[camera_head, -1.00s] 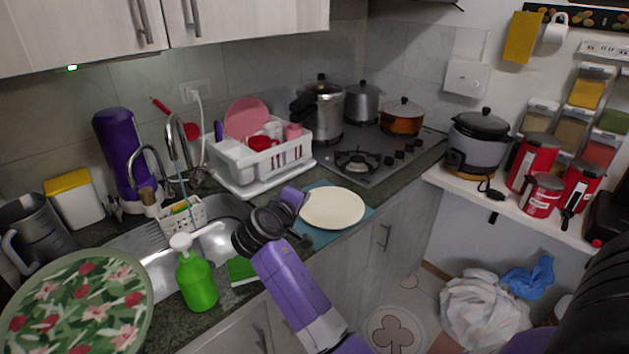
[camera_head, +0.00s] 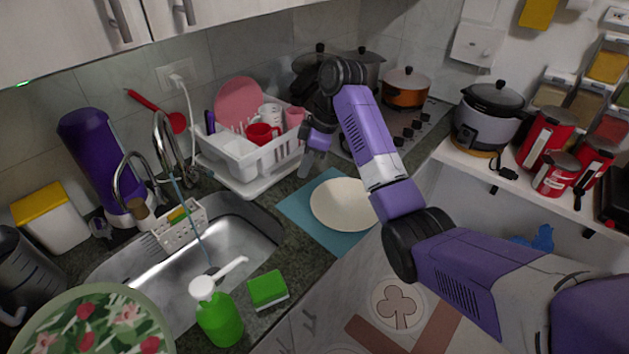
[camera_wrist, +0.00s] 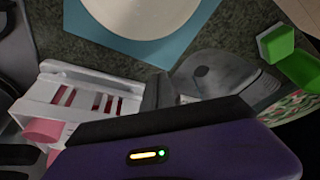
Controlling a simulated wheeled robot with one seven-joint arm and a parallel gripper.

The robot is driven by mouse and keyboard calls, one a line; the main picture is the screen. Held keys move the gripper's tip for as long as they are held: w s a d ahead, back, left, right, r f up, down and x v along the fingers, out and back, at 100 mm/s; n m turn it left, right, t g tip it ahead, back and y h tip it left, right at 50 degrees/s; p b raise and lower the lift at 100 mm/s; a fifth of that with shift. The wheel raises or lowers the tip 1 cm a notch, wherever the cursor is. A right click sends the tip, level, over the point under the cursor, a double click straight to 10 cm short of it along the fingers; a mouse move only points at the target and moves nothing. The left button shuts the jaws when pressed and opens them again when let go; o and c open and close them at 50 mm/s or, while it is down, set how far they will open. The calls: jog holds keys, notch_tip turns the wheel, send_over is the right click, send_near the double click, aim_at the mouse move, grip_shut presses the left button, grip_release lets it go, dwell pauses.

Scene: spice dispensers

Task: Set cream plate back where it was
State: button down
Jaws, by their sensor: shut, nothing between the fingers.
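The cream plate (camera_head: 338,206) lies flat on a blue mat (camera_head: 298,208) on the dark counter, right of the sink. My arm partly covers its right edge. The plate (camera_wrist: 145,12) and the mat (camera_wrist: 165,55) also show at the top of the wrist view, where the plate is cut off. My gripper (camera_head: 313,165) is shut and empty, pointing down beside the dish rack, behind and a little left of the plate. It is apart from the plate.
The white dish rack (camera_head: 265,165) with a pink plate and cups stands close left of my gripper. A pressure cooker, pots and the stove are behind. The sink (camera_head: 225,250), green soap bottle (camera_head: 218,320) and sponge (camera_head: 267,288) are left of the mat.

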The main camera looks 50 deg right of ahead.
jog(key=p+x, duration=0.1)
jog(key=x, duration=0.8)
jog(key=shift+a+r+p, duration=0.1)
jog(key=shift+a+p, duration=0.05)
jog(key=shift+p, duration=0.15)
jog(key=shift+s+d+f+p, duration=0.15)
jog(key=shift+s+d+p, duration=0.2)
jog(key=shift+s+d, duration=0.15)
jog(key=shift+s+d+f+p, duration=0.15)
jog(key=shift+s+d+p, duration=0.25)
jog(key=shift+s, duration=0.1)
jog(key=shift+s+d+f, duration=0.15)
jog(key=shift+s+d, duration=0.15)
jog(key=shift+s, duration=0.1)
